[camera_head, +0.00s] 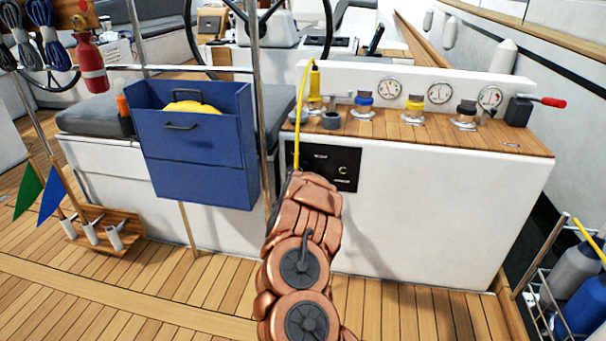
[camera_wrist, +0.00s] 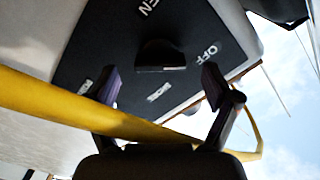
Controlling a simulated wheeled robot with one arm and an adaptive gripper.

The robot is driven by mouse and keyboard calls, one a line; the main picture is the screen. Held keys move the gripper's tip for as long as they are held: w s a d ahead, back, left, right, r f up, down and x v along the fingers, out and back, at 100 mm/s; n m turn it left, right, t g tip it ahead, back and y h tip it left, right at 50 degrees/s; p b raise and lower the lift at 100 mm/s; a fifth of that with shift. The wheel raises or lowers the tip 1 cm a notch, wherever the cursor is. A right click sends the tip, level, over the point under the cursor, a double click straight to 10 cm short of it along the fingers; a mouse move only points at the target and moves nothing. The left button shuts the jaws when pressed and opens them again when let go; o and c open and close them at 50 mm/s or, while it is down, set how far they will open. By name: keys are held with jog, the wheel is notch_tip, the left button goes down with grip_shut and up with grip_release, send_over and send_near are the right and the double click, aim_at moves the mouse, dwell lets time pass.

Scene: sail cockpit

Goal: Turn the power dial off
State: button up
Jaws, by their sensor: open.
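The black panel (camera_head: 349,160) is on the white cockpit front, under the wooden top. In the wrist view the panel (camera_wrist: 95,50) fills the upper middle and looks rotated. It carries a dark dial (camera_wrist: 160,55) and white lettering, including an OFF label (camera_wrist: 208,55) to the right of the dial. My gripper (camera_wrist: 160,88) is open, one finger at each side below the dial, with nothing between the tips. The dial appears just beyond the fingertips; contact is not visible. In the head view my arm hides the gripper and part of the panel.
A yellow cable (camera_head: 299,120) hangs from a yellow plug (camera_head: 315,80) down to my arm. In the wrist view the cable (camera_wrist: 60,105) crosses close by my fingers. A blue box (camera_head: 200,150) is left of the panel. A metal post (camera_head: 259,110) stands between them.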

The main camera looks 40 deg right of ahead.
jog(key=v, duration=0.8)
jog(key=shift+s+a, duration=0.15)
jog(key=shift+a, duration=0.15)
jog(key=shift+r, duration=0.1)
dwell(0.4)
